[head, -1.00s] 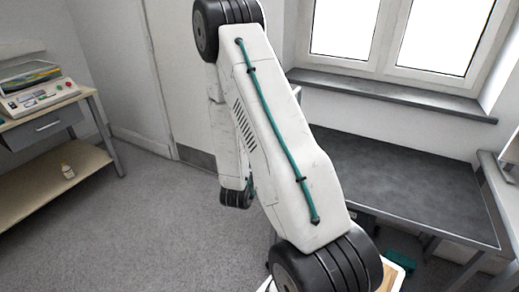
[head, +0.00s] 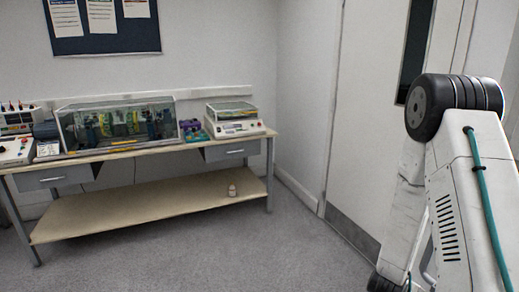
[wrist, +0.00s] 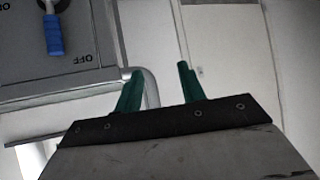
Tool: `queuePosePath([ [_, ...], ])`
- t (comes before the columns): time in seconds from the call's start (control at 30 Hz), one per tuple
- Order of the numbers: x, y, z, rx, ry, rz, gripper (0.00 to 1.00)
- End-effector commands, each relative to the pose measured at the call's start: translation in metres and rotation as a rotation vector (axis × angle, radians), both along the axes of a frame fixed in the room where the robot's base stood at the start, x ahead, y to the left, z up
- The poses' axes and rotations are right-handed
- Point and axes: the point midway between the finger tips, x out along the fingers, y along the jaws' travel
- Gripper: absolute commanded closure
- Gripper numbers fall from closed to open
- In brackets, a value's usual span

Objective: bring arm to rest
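My white arm (head: 465,190), with a black elbow joint and a teal cable, stands folded at the right edge of the head view. Its lower end runs out of the frame. My gripper (wrist: 160,78) shows only in the wrist view. Its two green fingers stand apart with nothing between them. The gripper is not visible in the head view.
In the wrist view a grey panel (wrist: 25,75) marked ON and OFF carries a blue-handled switch (wrist: 54,35). A workbench (head: 130,205) with a glass-sided case (head: 118,122) and instruments stands along the left wall. A door (head: 365,120) is behind my arm. The floor between is clear.

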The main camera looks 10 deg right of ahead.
Motion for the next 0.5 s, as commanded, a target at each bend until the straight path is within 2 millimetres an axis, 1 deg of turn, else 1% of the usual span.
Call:
queuePosePath([
  [0.03,0.005,0.016,0.000,0.088,0.033,0.039,0.60],
  [0.13,0.009,0.053,0.003,0.260,0.120,0.131,0.60],
  [0.23,0.007,0.093,0.021,0.407,0.211,0.235,0.60],
  [0.3,0.001,0.121,0.039,0.493,0.283,0.315,0.60],
  [0.37,-0.008,0.144,0.058,0.556,0.349,0.385,0.60],
  [0.4,-0.016,0.158,0.073,0.591,0.395,0.430,0.60],
  [0.47,-0.030,0.177,0.094,0.632,0.462,0.493,0.60],
  [0.5,-0.040,0.188,0.109,0.652,0.506,0.534,0.60],
])
